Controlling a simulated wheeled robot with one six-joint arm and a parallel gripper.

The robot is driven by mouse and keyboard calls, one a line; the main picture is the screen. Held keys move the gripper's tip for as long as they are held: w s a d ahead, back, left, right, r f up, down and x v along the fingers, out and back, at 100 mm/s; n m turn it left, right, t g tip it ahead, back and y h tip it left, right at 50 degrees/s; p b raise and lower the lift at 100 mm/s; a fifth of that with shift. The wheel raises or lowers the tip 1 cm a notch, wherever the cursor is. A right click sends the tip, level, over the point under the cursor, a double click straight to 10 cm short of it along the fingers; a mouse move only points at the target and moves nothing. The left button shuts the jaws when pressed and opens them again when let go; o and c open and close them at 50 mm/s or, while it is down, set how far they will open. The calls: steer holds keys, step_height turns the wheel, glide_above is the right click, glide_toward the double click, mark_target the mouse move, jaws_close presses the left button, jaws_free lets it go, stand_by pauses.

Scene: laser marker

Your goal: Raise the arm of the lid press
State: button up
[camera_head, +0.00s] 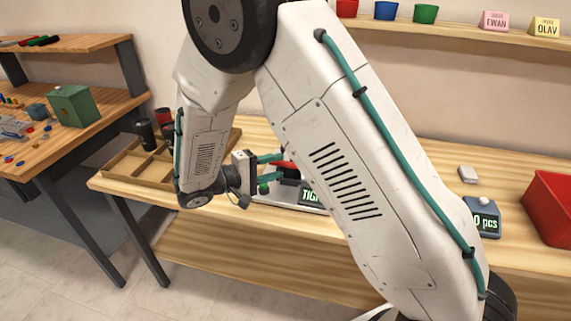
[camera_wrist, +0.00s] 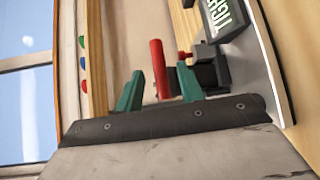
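The lid press (camera_head: 290,178) stands on the wooden bench, a dark body with a red arm on a light base; my arm partly hides it in the head view. In the wrist view the red arm (camera_wrist: 160,68) is a long bar beside the dark press body (camera_wrist: 209,70). A small red part (camera_wrist: 184,56) shows near that body. My gripper (camera_head: 277,167) has two teal fingers spread apart at the press. In the wrist view my gripper (camera_wrist: 157,72) is open, with the red bar in line with the gap; contact cannot be told.
A display reading "TIGHT" (camera_head: 310,196) is at the press, partly hidden. A wooden divided tray (camera_head: 137,168) with dark cylinders lies left. A counter reading "0 pcs" (camera_head: 484,217) and a red bin (camera_head: 548,205) stand right. A shelf (camera_head: 450,33) with cups runs above.

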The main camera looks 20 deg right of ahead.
mark_target(282, 165)
steer(key=shift+w+d+f, duration=0.1)
steer(key=shift+w+d, duration=0.05)
steer(key=shift+d, duration=0.8)
steer(key=shift+w+d+f, duration=0.1)
steer(key=shift+d, duration=0.8)
